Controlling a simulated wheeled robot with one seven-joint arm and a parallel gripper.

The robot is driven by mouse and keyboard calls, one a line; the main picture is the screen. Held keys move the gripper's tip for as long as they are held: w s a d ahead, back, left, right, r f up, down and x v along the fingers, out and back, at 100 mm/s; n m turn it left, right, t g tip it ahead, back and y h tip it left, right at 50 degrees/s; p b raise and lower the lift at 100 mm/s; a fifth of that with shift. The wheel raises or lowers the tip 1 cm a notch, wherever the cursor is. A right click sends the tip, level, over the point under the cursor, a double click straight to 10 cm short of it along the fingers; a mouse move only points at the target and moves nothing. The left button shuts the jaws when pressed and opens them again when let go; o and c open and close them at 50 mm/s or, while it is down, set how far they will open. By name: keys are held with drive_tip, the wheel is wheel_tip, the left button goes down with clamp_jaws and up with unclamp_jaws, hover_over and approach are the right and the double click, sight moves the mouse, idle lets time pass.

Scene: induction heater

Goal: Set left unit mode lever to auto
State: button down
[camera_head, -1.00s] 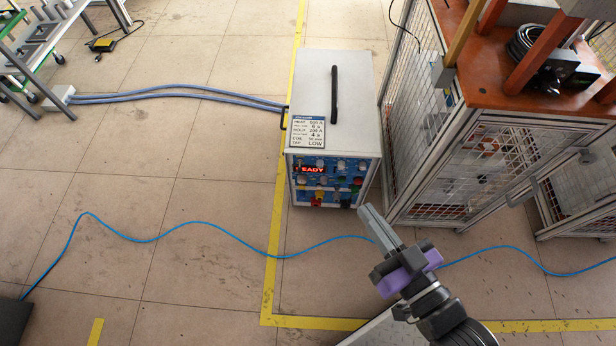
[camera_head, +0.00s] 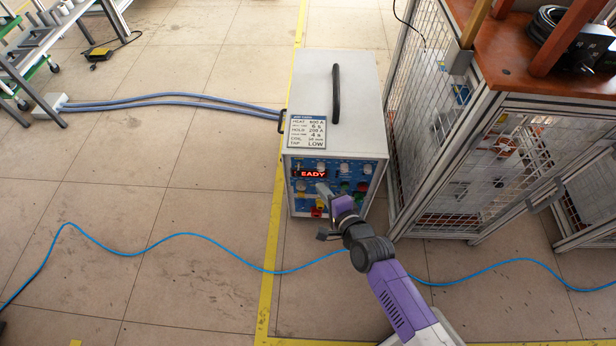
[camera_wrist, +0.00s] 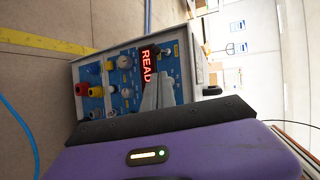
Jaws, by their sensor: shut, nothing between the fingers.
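The induction heater unit (camera_head: 310,105) is a pale box with a black top handle and a blue front panel (camera_head: 304,187) of knobs and coloured sockets. The panel also shows sideways in the wrist view (camera_wrist: 112,66), with a small dark control (camera_wrist: 168,52) beside the display. I cannot tell which control is the mode lever. My gripper (camera_head: 323,188) is shut and empty, its fingertips close in front of the panel below the display. In the wrist view its grey fingers (camera_wrist: 158,93) hide part of the panel; contact is unclear.
A settings card (camera_head: 307,131) lies on the unit's top front edge. A mesh-walled frame with an orange top (camera_head: 490,60) stands close on the right. A blue cable (camera_head: 210,240) crosses the floor in front. Floor left of the unit is mostly clear.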

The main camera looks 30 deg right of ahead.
sight(299, 170)
drive_tip(key=shift+s+a+f+m, duration=0.15)
drive_tip(key=shift+f+m, duration=0.1)
drive_tip(key=shift+m, duration=0.55)
drive_tip(key=b+x, duration=0.4)
drive_tip(key=x, duration=0.6)
drive_tip(key=shift+f, duration=0.1)
drive_tip(key=shift+p, duration=0.3)
drive_tip(key=shift+r+p, duration=0.3)
drive_tip(key=shift+p, duration=0.1)
drive_tip(key=shift+f+g, duration=0.1)
drive_tip(key=shift+g, duration=0.3)
drive_tip(key=shift+p, duration=0.4)
drive_tip(key=shift+a+r+m+g+y+p, duration=0.1)
drive_tip(key=shift+r+m+g+y+p, duration=0.3)
drive_tip(key=shift+p, duration=1.15)
